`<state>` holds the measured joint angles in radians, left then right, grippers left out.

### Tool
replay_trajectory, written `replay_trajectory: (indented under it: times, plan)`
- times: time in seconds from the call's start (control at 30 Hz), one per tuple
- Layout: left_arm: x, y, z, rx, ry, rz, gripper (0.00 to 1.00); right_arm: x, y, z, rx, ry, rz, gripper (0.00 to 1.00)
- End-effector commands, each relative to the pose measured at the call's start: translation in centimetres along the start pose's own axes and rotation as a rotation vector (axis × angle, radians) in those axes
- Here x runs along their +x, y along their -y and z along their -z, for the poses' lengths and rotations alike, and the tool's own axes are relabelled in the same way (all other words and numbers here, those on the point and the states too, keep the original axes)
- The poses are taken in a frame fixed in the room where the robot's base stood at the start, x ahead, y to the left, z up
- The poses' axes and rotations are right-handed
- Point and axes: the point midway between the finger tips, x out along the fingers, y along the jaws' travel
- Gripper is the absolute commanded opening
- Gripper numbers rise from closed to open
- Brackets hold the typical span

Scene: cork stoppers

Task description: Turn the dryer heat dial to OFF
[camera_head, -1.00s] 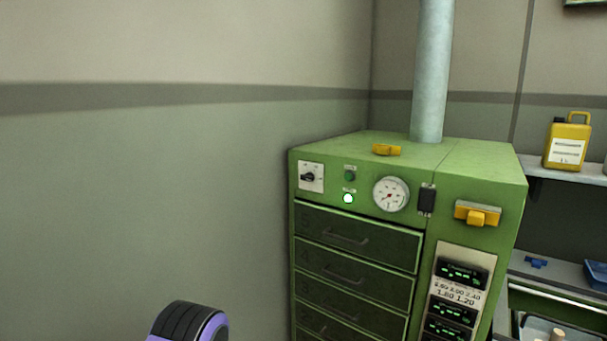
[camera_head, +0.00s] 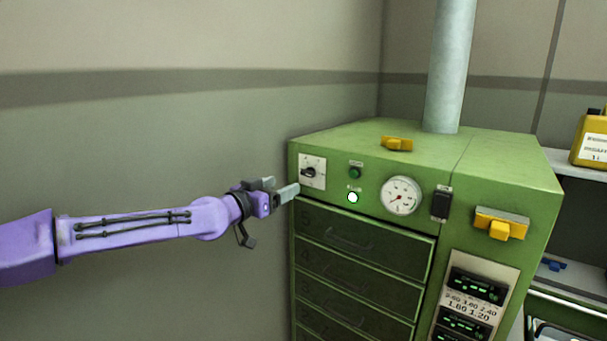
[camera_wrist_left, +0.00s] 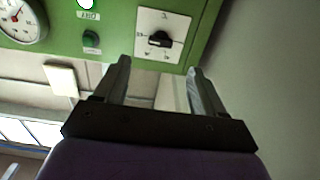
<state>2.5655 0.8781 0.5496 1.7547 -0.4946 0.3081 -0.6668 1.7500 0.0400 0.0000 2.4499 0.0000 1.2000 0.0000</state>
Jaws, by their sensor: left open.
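The dryer (camera_head: 480,165) is a green cabinet. Its heat dial (camera_head: 309,172) is a black knob on a white plate at the upper left of the front panel. The dial also shows in the left wrist view (camera_wrist_left: 159,39), upside down, beyond and between my fingertips. My left gripper (camera_head: 281,188) is open and empty, just left of and slightly below the dial, apart from it. Its two fingers also show in the left wrist view (camera_wrist_left: 158,68). The dial's markings are too small to read surely. My right gripper is not in view.
Beside the dial are a green button (camera_head: 355,172), a lit white lamp (camera_head: 353,197) and a round gauge (camera_head: 402,196). Drawers with handles (camera_head: 350,238) lie below. A yellow latch (camera_head: 501,224) juts from the front at right. The wall at left is bare.

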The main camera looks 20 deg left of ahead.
Motion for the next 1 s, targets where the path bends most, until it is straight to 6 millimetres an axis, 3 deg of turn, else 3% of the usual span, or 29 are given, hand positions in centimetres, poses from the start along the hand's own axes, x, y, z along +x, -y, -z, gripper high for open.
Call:
replay_trajectory:
  times: [0.17,0.53,0.7,0.93,0.97,1.0]
  plan:
    - [1.9,0.3,0.7,0.010,-0.004,0.002,0.70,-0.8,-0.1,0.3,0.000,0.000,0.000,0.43]
    - [9.1,0.2,0.6,0.007,-0.004,0.001,0.70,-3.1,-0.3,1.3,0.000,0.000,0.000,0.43]
    - [10.3,0.2,0.5,0.005,-0.005,0.000,0.70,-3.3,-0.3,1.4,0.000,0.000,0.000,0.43]
    - [10.3,0.2,0.4,0.005,-0.006,0.000,0.70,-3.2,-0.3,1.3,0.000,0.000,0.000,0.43]
    - [10.3,0.2,0.4,0.005,-0.006,0.000,0.64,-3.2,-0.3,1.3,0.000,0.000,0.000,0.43]
    - [10.3,0.2,0.4,0.005,-0.006,0.000,0.51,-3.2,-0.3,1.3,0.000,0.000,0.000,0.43]
